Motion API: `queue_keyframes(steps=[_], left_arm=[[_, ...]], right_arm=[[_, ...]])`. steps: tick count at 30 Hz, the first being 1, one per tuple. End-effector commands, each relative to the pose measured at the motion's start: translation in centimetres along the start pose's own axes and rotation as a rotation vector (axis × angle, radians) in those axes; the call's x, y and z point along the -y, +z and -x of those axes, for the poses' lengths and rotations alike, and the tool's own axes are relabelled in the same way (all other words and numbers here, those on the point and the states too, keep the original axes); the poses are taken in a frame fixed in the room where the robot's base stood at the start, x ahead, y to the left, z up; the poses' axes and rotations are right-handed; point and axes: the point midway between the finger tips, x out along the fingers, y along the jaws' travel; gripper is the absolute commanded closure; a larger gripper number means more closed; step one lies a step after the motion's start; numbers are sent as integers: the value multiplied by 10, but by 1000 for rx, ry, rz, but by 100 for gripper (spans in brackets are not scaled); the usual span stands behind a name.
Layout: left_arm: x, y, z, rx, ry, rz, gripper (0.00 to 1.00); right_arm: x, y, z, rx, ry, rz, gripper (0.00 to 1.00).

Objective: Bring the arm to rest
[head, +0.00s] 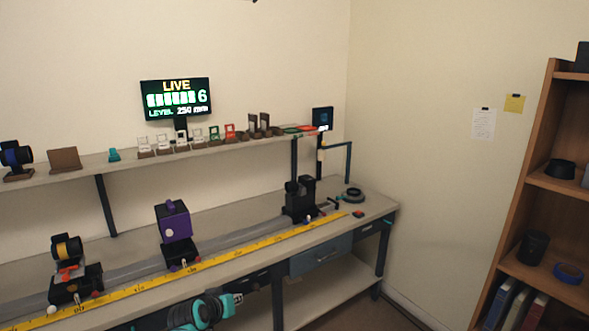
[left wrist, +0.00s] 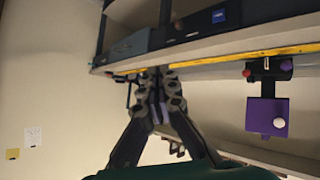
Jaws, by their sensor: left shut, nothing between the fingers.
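My left arm's teal and grey wrist and gripper (head: 238,298) show at the bottom of the head view, in front of the bench's front edge. In the left wrist view the dark fingers of my left gripper (left wrist: 160,84) are together, with nothing between them. They appear against the bench edge and hold no part. My right gripper is in neither view.
A shelf (head: 85,168) with small holders runs behind. A wooden bookcase (head: 535,150) stands right; open floor lies between.

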Motion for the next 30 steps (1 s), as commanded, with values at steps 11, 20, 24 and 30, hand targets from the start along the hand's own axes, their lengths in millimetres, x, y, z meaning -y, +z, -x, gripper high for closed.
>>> queue_keyframes(steps=[11, 20, 24, 30], left_arm=[[-21, 88, 156, 174, -103, -90, 100], [-7, 170, 226, 270, -192, -140, 100], [-2, 185, 236, 286, -210, -149, 100], [-2, 188, 237, 289, -213, -150, 100]], right_arm=[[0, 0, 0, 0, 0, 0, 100], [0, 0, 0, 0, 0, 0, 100], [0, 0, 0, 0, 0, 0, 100], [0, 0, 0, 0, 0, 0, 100]])
